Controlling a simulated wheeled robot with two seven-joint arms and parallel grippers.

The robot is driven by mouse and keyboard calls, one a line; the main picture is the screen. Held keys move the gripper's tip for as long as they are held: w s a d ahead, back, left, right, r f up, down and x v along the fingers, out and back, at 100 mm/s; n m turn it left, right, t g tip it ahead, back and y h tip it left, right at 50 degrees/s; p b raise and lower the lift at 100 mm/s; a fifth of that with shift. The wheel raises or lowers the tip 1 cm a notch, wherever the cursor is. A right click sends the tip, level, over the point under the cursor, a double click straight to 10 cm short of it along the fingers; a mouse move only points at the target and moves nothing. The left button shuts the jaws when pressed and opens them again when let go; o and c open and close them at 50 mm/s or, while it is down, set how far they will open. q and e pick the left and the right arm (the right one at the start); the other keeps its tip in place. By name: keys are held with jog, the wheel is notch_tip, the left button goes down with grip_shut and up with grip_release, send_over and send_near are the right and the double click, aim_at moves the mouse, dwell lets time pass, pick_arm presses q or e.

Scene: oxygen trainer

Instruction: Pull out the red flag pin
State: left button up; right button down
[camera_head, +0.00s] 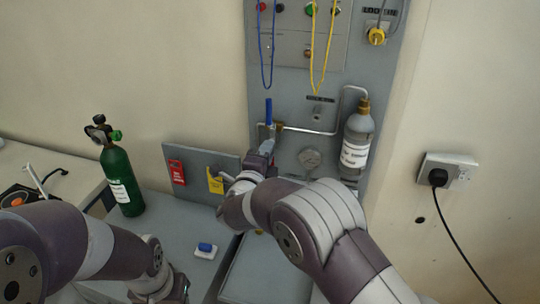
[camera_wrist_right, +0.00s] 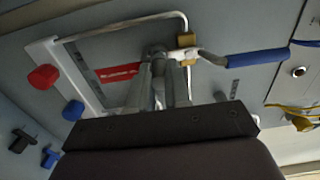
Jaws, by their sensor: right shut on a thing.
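The red flag pin (camera_wrist_right: 117,72) shows in the right wrist view as a red strip with white lettering. It extends left from my right gripper's fingertips, beside a valve with a blue lever handle (camera_wrist_right: 258,57). My right gripper (camera_wrist_right: 168,68) is shut at this spot, on the pin's end; the pin itself is hidden by the fingers. In the head view my right gripper (camera_head: 267,148) is at the grey panel, just below the upright blue handle (camera_head: 268,111).
A small board holds a red tag (camera_head: 177,172) and a yellow tag (camera_head: 215,181). A green cylinder (camera_head: 120,175) and a blue-topped block (camera_head: 206,249) stand at left.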

jog(key=b+v, duration=0.1)
jog(key=v, duration=0.7)
dwell(0.8)
